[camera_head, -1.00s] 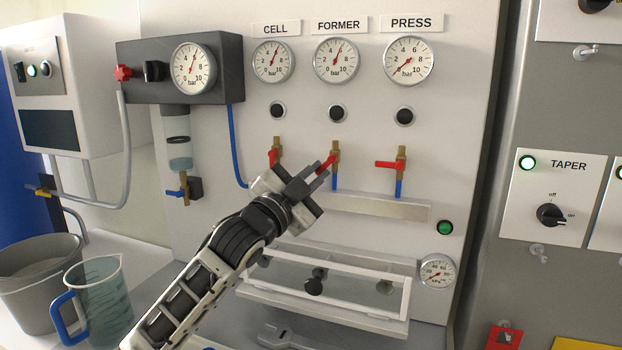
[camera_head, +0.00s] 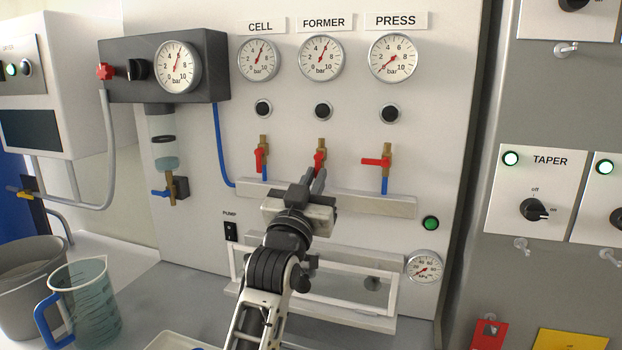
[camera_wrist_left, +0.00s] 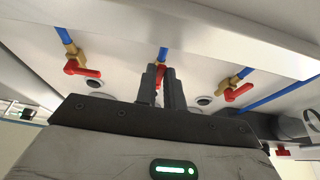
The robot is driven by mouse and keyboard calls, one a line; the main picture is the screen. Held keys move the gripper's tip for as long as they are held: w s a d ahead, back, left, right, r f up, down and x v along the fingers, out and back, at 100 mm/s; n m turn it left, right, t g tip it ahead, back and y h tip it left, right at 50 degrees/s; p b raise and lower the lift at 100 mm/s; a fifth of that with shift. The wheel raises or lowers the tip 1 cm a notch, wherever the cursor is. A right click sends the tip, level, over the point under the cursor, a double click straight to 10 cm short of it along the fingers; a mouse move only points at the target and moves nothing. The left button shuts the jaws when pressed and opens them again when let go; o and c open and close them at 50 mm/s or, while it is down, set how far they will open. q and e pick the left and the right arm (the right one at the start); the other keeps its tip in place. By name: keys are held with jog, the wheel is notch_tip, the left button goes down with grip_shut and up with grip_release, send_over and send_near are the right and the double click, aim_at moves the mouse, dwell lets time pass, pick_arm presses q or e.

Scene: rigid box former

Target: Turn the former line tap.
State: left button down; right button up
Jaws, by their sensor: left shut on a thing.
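The former line tap (camera_head: 321,158) is the middle of three brass taps, below the FORMER gauge (camera_head: 321,57). Its red handle now points down along the pipe and is partly hidden by my gripper. My left gripper (camera_head: 314,180) is shut on this handle from below. In the left wrist view, the red handle (camera_wrist_left: 159,76) shows between the two dark fingers. The right gripper is not in view.
The cell tap (camera_head: 262,158) at left has its handle down; the press tap (camera_head: 378,161) at right has its handle sideways. A pale ledge (camera_head: 385,205) runs below the taps. A jug (camera_head: 85,305) and grey bucket (camera_head: 25,285) stand at lower left.

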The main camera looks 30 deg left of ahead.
pick_arm(q)
jog(key=shift+d+n, duration=0.1)
jog(key=shift+n, duration=0.2)
jog(key=c, duration=1.5)
grip_release()
jog(key=shift+f, duration=0.1)
